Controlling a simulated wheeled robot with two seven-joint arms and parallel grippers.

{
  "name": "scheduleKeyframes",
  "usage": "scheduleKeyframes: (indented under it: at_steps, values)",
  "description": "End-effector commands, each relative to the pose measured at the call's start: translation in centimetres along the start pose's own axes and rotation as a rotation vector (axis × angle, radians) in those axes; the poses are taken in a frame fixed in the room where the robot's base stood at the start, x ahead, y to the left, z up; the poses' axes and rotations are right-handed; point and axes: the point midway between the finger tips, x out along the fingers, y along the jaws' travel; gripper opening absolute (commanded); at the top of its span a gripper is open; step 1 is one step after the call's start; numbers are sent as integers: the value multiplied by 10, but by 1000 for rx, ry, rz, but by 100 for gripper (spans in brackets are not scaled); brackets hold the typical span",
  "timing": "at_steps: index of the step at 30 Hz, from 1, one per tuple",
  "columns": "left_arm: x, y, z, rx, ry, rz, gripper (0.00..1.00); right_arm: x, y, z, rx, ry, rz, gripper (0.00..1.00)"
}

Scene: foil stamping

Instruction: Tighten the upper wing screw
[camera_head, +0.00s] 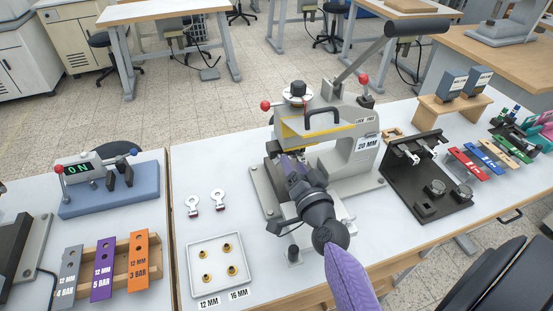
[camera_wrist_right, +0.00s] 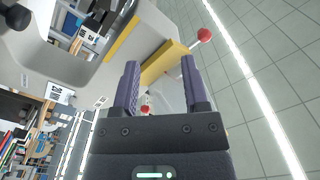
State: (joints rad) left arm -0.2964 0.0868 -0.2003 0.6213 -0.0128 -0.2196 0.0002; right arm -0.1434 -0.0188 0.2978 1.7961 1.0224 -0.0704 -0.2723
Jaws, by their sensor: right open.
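The press (camera_head: 345,150) stands on the middle table, with a grey body, yellow-edged head and black handle. I cannot make out the upper wing screw for certain in either view. My right gripper (camera_head: 291,160) reaches up to the front of the press below its head, and hides part of what is behind it. In the right wrist view its purple fingers (camera_wrist_right: 160,66) are apart with nothing between the tips. A yellow strip (camera_wrist_right: 163,63) of the press lies beyond them, and a red ball (camera_wrist_right: 204,35) on a rod is beyond the right finger. My left gripper is not in view.
A white tray (camera_head: 194,263) with brass pieces and two ring-ended parts (camera_head: 218,199) lie left of the press. A black fixture (camera_head: 424,200) stands to its right. Red-ball levers (camera_head: 266,105) stick out from the press.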

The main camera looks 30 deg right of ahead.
Motion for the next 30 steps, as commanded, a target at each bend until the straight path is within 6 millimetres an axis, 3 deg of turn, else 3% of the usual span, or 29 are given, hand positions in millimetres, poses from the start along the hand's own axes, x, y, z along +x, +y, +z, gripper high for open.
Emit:
scheduleKeyframes:
  at_steps: [1, 9, 14, 24, 30]
  values:
    - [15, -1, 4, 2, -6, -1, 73, 0, 11, 13, -1, -3, 3, 57]
    - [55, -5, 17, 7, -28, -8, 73, -1, 41, 47, -4, -13, 11, 57]
    - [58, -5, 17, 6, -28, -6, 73, 5, 42, 49, -4, -11, 10, 57]
    - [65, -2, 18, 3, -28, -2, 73, 64, 43, 49, -5, -11, 10, 57]
    - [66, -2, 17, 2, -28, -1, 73, 74, 42, 49, -4, -14, 11, 57]
